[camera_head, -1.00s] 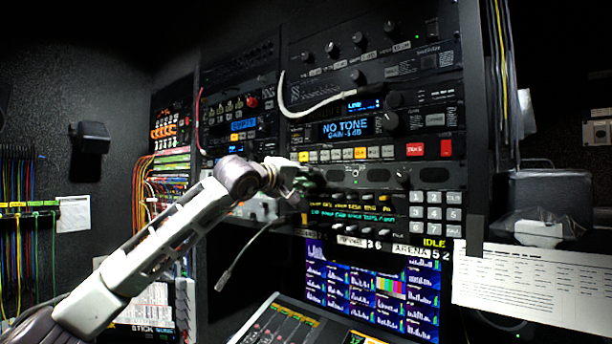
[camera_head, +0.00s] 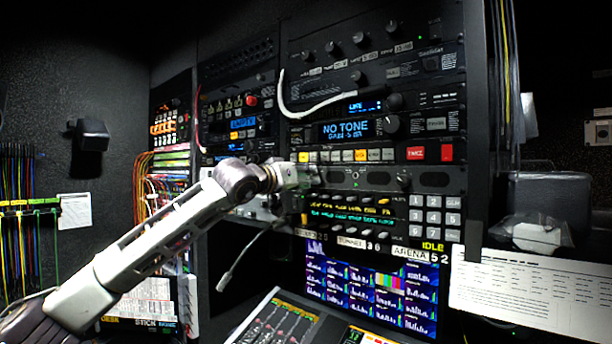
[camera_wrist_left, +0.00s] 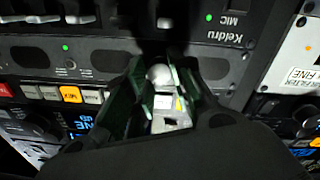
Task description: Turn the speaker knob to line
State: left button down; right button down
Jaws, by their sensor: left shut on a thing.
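My left gripper (camera_head: 304,180) reaches the rack's narrow speaker panel (camera_head: 355,177) at its left end in the head view. In the left wrist view, the dark green fingers (camera_wrist_left: 163,85) are closed in front of the same panel. A pale, rounded piece (camera_wrist_left: 161,75) shows between them, apparently the speaker knob. The fingers hide most of it, and I cannot make out its pointer or a line mark. The panel's grilles and a small green light (camera_wrist_left: 71,64) show beside the gripper. My right gripper is in neither view.
A button row and a "NO TONE" display (camera_head: 346,131) are above; a keypad (camera_head: 433,215) and monitor (camera_head: 370,285) are below.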

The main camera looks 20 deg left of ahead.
pick_arm(q)
jog(key=shift+d+f+m, duration=0.1)
jog(key=shift+f+m, duration=0.1)
jog(key=shift+m, duration=0.6)
jog(key=shift+w+f, duration=0.1)
jog(key=c, duration=1.2)
grip_release()
jog(key=shift+s+r, duration=0.2)
jog(key=shift+r, duration=0.05)
jog(key=shift+v, duration=5.9)
jog(key=shift+w+f, duration=0.1)
